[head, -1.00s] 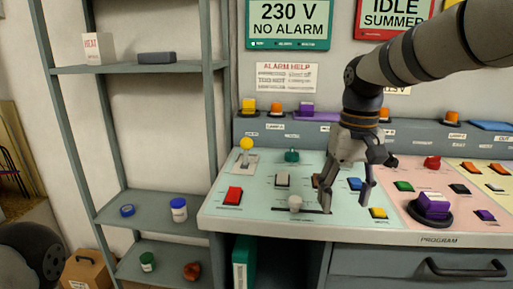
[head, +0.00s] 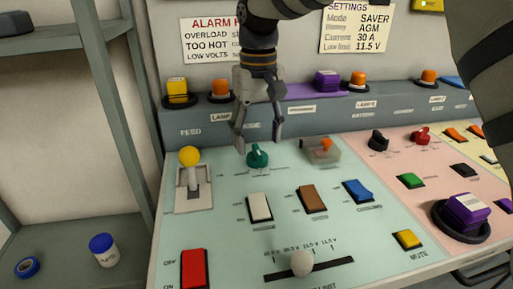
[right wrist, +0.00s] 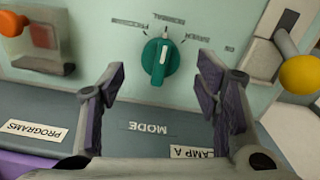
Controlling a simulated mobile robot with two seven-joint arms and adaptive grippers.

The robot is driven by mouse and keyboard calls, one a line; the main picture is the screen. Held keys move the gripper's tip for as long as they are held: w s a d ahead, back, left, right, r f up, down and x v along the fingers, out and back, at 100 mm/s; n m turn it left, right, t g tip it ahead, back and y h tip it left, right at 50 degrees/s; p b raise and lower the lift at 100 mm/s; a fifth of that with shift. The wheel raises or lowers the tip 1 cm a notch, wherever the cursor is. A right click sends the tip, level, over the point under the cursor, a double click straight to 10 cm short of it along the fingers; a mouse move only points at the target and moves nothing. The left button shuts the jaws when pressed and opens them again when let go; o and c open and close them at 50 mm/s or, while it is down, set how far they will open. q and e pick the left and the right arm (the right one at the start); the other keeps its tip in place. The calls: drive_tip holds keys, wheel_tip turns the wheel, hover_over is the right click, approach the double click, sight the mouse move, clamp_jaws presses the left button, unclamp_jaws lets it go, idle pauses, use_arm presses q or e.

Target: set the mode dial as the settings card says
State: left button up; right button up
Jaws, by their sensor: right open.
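The mode dial (head: 257,157) is a teal knob at the back of the pale green panel. In the right wrist view the dial (right wrist: 160,58) has a white mark pointing up, toward a small upside-down label that looks like NORMAL. Other small labels beside it are hard to read. My right gripper (head: 257,141) points down just behind and above the dial, open, with nothing between its fingers. In the wrist view the fingers (right wrist: 160,85) stand apart either side of the dial, not visibly touching it. The settings card (head: 355,30) on the wall reads Mode SAVER. My left gripper is not in view.
A yellow-knobbed lever (head: 189,170) stands left of the dial, and a clear cover over an orange switch (head: 321,149) stands right. White (head: 260,207) and brown (head: 312,198) rockers lie in front. A raised ledge (head: 210,127) with lamps runs behind.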

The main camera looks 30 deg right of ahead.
sight(257, 149)
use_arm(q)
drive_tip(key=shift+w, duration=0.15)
use_arm(e)
drive_tip(key=shift+f, duration=1.9)
drive_tip(key=shift+w, duration=0.1)
drive_tip(key=c, duration=1.2)
